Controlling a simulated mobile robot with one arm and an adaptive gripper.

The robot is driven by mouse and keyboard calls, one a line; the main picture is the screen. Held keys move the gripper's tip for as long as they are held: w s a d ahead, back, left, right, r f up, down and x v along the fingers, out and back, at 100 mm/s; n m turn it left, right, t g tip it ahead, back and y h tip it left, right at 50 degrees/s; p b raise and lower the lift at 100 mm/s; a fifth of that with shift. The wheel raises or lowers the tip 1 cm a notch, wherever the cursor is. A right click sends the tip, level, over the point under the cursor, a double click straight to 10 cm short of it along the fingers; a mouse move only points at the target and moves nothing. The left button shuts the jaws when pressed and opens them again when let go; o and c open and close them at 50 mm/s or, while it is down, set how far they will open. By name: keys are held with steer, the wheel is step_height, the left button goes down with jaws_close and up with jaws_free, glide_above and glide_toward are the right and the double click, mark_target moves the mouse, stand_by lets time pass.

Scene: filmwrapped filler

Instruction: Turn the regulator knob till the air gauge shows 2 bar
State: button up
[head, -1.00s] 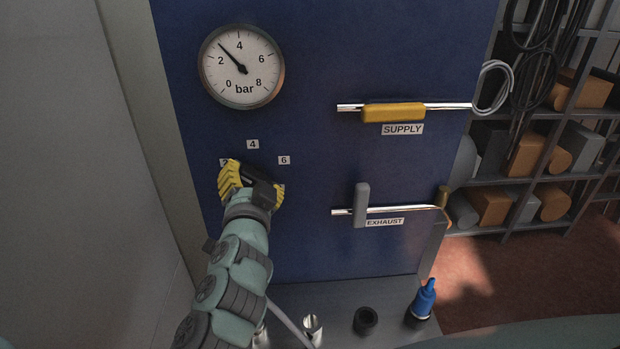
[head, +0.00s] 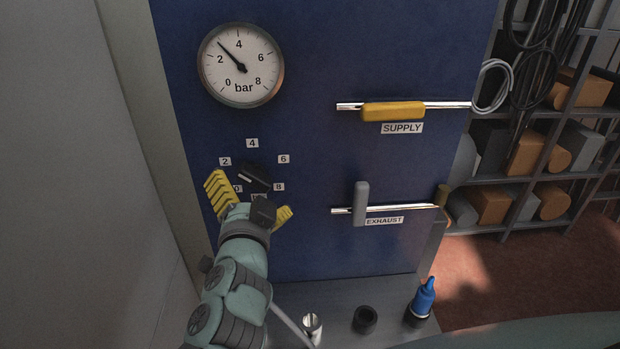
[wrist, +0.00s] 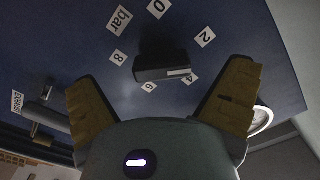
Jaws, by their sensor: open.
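The black regulator knob (head: 256,178) sits on the blue panel, ringed by number labels. Its bar lies slanted, and the white mark on its upper left end points between the 2 and 4 labels. In the wrist view the knob (wrist: 160,62) is ahead, between the fingers. The air gauge (head: 241,66) is above it; its needle stands about midway between 2 and 4, near 3 bar. My gripper (head: 251,193) is open, its yellow fingers spread either side of the knob and set back from it. It holds nothing.
Right of the knob are the yellow SUPPLY handle (head: 393,111) and the grey EXHAUST lever (head: 361,204). On the ledge below stand a blue bottle (head: 424,298), a black ring (head: 365,319) and a metal fitting (head: 312,327). The panel around the knob is otherwise clear.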

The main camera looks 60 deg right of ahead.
mark_target(252, 186)
steer(key=shift+v, duration=1.85)
